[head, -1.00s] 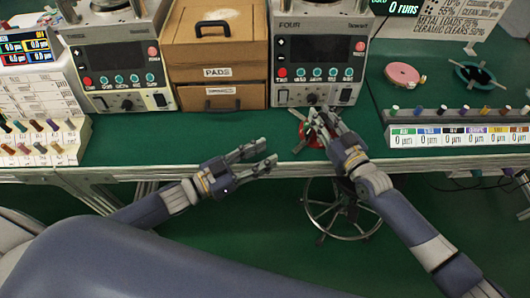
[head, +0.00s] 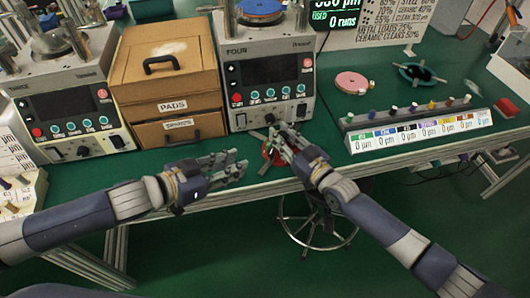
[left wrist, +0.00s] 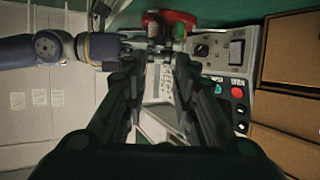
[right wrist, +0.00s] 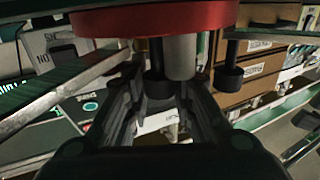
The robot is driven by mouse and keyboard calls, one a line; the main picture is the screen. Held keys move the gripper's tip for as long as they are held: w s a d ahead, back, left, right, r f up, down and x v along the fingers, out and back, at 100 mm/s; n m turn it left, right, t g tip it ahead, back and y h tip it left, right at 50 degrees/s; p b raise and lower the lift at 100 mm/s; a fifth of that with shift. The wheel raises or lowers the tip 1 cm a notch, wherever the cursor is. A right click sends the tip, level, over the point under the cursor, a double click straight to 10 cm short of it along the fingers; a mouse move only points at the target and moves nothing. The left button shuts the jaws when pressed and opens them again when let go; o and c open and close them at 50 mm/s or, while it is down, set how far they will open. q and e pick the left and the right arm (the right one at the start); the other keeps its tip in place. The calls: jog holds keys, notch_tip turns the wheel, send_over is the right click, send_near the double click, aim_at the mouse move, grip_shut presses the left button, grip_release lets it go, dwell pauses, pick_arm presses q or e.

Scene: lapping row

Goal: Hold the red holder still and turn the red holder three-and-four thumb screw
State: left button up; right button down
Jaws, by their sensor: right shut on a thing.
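The red holder (head: 267,154) sits at the front edge of the green bench, below the machine marked FOUR. In the right wrist view its red disc (right wrist: 150,18) spans the top, with a grey post (right wrist: 180,57) and black thumb screws (right wrist: 228,77) projecting from it. My right gripper (head: 279,142) is shut on the holder; which part lies between its fingers is hard to tell, as the post and one screw overlap there. My left gripper (head: 240,165) is open and empty, left of the holder and apart from it. The holder (left wrist: 172,20) also shows in the left wrist view.
Machine FOUR (head: 268,75) stands just behind the holder. Cardboard drawers (head: 165,75) and another machine (head: 70,100) stand left. A pink disc (head: 352,83) and a labelled rack (head: 420,132) are on the right. A stool (head: 310,225) is below the bench edge.

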aim_at(270, 152)
pick_arm(q)
jog(key=x, duration=1.1)
jog(key=shift+w+d+f, duration=0.2)
jog(key=shift+w+d, duration=0.05)
grip_shut()
